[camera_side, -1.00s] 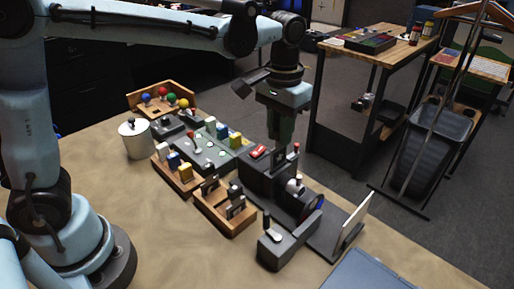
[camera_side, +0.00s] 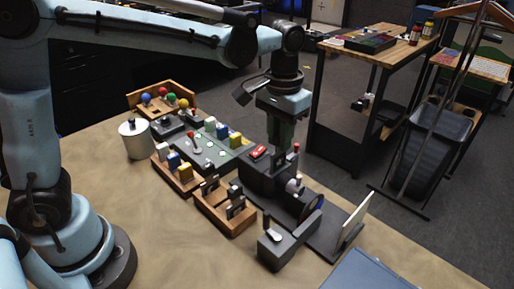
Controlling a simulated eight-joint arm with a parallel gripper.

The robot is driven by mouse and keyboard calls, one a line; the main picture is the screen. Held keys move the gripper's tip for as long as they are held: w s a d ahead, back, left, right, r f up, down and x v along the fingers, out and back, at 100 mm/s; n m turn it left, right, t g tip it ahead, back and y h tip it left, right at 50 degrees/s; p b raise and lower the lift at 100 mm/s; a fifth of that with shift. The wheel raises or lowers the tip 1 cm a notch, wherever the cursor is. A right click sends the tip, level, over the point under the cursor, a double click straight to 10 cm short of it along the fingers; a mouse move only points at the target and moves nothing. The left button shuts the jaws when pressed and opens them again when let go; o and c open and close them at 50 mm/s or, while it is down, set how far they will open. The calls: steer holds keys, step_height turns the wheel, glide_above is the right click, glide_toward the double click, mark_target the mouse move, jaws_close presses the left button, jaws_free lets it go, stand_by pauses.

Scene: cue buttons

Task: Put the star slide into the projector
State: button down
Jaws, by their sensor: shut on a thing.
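The dark projector (camera_side: 262,183) stands right of the middle of the table, with its lens end toward a small white screen (camera_side: 355,220). My gripper (camera_side: 281,146) points down right above the projector's top. It is shut on a thin slide, mostly hidden by the fingers and the projector, so its picture cannot be read. A wooden slide rack (camera_side: 233,232) stands left of the projector and holds several dark slides (camera_side: 236,209).
A grey lever box (camera_side: 285,246) stands in front of the projector. To the left are a panel (camera_side: 205,153) with coloured blocks, a wooden block tray (camera_side: 172,179), a white pot (camera_side: 136,140) and a rack of coloured balls (camera_side: 137,101). The table's front left is clear.

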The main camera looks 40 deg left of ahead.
steer(key=shift+f, duration=2.25)
stand_by(0.7)
steer(key=c, duration=0.8)
jaws_free()
steer(key=shift+r, duration=3.5)
